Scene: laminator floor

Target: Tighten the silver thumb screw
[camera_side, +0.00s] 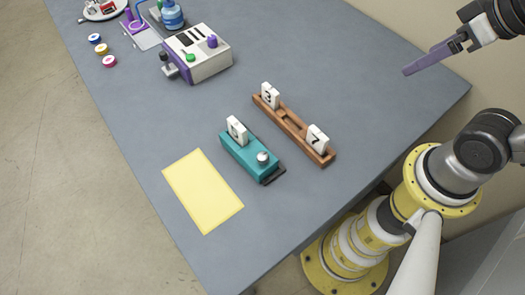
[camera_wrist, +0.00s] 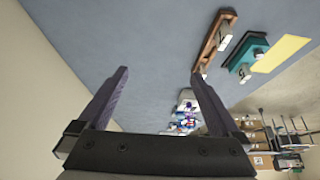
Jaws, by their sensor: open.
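The silver thumb screw (camera_side: 263,158) stands on the right end of a teal block (camera_side: 248,154), which also holds an upright white number tile (camera_side: 237,130). In the wrist view the teal block (camera_wrist: 246,55) is at the upper right, with the screw (camera_wrist: 258,53) small on it. My gripper (camera_side: 436,60) is at the upper right of the side view, well away from the block and above the table. In the wrist view my gripper (camera_wrist: 158,75) has its two purple fingers spread apart with nothing between them.
A wooden rack (camera_side: 292,123) with two number tiles stands beside the teal block. A yellow sheet (camera_side: 203,190) lies on its other side. A white machine (camera_side: 198,54) with coloured knobs stands farther back. Several small coloured rolls (camera_side: 101,49) lie near the edge. The table's right part is clear.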

